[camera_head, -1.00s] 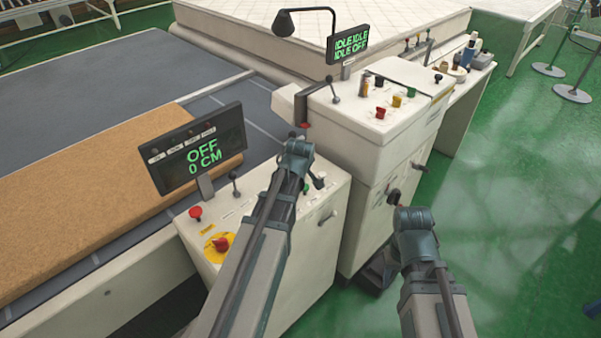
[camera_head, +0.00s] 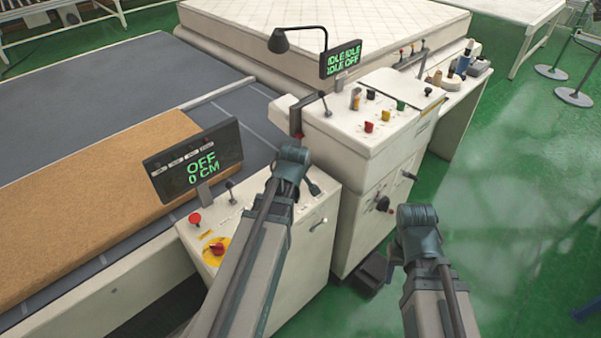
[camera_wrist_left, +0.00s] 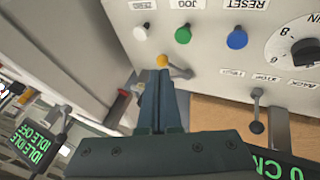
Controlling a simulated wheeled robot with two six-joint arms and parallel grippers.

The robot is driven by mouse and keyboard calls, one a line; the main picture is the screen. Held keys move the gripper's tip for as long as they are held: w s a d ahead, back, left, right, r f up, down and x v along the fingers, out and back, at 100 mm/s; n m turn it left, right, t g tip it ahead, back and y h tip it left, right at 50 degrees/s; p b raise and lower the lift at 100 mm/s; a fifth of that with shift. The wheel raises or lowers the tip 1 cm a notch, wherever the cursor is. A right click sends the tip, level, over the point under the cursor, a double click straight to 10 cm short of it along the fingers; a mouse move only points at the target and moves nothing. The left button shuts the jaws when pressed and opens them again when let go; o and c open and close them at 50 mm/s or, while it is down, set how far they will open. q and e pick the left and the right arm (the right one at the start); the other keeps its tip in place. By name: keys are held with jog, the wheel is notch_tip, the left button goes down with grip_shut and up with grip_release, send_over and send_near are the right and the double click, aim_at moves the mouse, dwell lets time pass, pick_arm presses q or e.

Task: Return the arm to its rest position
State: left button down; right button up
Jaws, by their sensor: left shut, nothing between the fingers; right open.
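My left arm (camera_head: 262,235) reaches up over the near white console (camera_head: 305,255). Its wrist hides its fingers in the head view. In the left wrist view my left gripper (camera_wrist_left: 160,78) is shut and empty. Its tips appear just beside an orange button (camera_wrist_left: 162,61) on the button panel; I cannot tell whether they touch. My right arm (camera_head: 430,275) comes in from the lower right, its wrist over the green floor. My right gripper (camera_head: 368,273) is partly hidden, low beside the taller console, open and empty.
The taller white console (camera_head: 375,150) carries colored knobs and levers. One screen (camera_head: 195,158) reads OFF 0 CM; another (camera_head: 341,60) reads IDLE and OFF. A brown slab (camera_head: 90,205) lies on the dark bed at left. A quilted mattress (camera_head: 330,20) is behind. Open floor (camera_head: 500,210) lies at right.

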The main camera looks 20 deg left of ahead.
dwell(0.3)
pick_arm(q)
jog(key=shift+r, duration=0.1)
jog(key=s+d+f+m+g+b, duration=0.1)
jog(key=s+d+f+m+g, duration=0.2)
jog(key=s+d+m, duration=0.5)
jog(key=s+d+f+m+g+h+b, duration=0.1)
jog(key=s+d+f+m+g, duration=0.2)
jog(key=s+d+m, duration=0.6)
jog(key=s+d, duration=0.1)
jog(key=d, duration=0.5)
jog(key=shift+s+d+g, duration=0.3)
jog(key=shift+d+g, duration=0.05)
jog(key=shift+g, duration=0.05)
